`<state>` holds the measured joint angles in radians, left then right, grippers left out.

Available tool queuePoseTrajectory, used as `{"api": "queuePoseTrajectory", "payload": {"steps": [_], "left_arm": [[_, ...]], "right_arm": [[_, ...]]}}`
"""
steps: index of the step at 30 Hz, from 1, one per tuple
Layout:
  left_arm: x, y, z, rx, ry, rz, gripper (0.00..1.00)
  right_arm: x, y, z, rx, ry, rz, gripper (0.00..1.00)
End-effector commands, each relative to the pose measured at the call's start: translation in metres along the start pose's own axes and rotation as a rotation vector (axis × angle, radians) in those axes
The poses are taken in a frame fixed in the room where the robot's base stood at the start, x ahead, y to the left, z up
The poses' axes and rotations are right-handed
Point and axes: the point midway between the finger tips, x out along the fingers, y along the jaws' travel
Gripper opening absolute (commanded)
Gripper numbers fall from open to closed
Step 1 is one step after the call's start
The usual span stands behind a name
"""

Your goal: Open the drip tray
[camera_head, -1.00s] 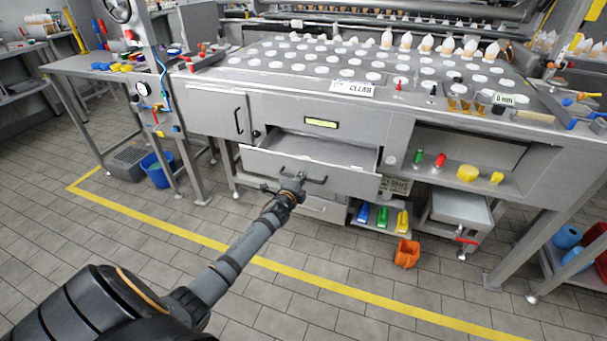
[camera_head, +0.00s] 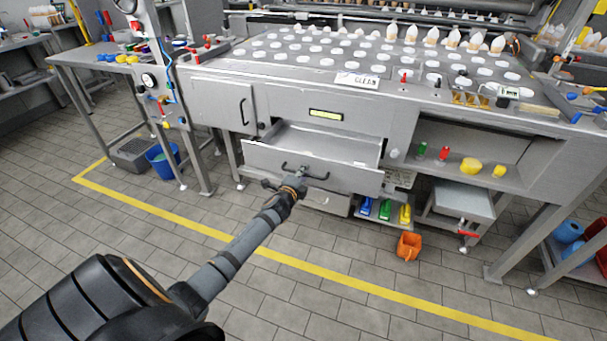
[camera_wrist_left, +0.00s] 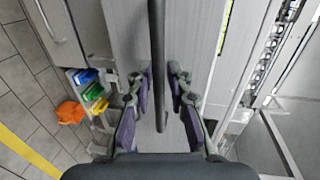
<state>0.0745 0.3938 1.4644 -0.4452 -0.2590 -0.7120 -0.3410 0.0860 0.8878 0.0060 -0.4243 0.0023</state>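The drip tray (camera_head: 268,155) is a grey drawer under the machine's front and stands pulled partly out. Its inside shows pale and mostly empty. A dark bar handle (camera_head: 318,177) is on its front. My left gripper (camera_head: 299,175) is at this handle. In the left wrist view the dark handle bar (camera_wrist_left: 157,60) runs between the two fingers of the left gripper (camera_wrist_left: 160,88). The fingers stand apart with narrow gaps beside the bar, so the gripper looks open around it. My right gripper is not in view.
Below the tray are a lower drawer and a shelf with blue, green and yellow bottles (camera_head: 385,210). An orange bin (camera_head: 409,246) stands on the floor to the right. A blue bucket (camera_head: 162,161) stands at the left.

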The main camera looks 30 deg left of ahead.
Motion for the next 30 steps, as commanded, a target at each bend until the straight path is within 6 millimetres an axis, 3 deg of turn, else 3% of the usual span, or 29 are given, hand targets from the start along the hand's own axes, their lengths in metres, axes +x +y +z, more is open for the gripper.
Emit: {"api": "queuePoseTrajectory", "payload": {"steps": [7,15,21,30], "left_arm": [[-0.015,0.002,0.001,0.003,0.0,0.002,0.18],[-0.081,0.002,0.0,0.005,0.002,0.003,0.18],[-0.113,0.001,0.001,0.004,0.0,0.002,0.18],[-0.12,0.0,0.0,-0.001,0.0,0.0,0.18]], "right_arm": [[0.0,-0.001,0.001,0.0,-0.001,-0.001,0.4],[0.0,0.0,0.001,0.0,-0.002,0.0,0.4],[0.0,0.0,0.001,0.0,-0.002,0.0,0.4],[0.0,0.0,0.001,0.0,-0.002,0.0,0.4]]}}
